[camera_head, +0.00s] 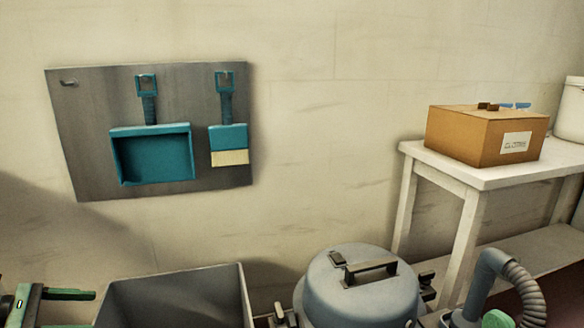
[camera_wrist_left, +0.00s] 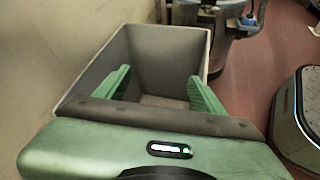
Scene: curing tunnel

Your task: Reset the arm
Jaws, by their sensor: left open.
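My left gripper (camera_head: 62,296) is at the lower left of the head view, partly cut off by the frame. In the left wrist view its two green fingers (camera_wrist_left: 160,86) are spread wide apart with nothing between them. Beyond the fingers is an open grey bin (camera_wrist_left: 90,68), which looks empty; the fingers overlap its opening in the picture, but I cannot tell the height gap. The bin (camera_head: 240,290) also shows to the right of the gripper in the head view. My right gripper cannot be made out.
A metal wall panel (camera_head: 85,120) holds a teal dustpan (camera_head: 155,155) and brush (camera_head: 228,140). A grey lidded drum vacuum (camera_head: 335,295) with a ribbed hose (camera_head: 520,285) stands right of the bin. A white table (camera_head: 480,175) carries a cardboard box (camera_head: 485,135) and a white container (camera_head: 570,110).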

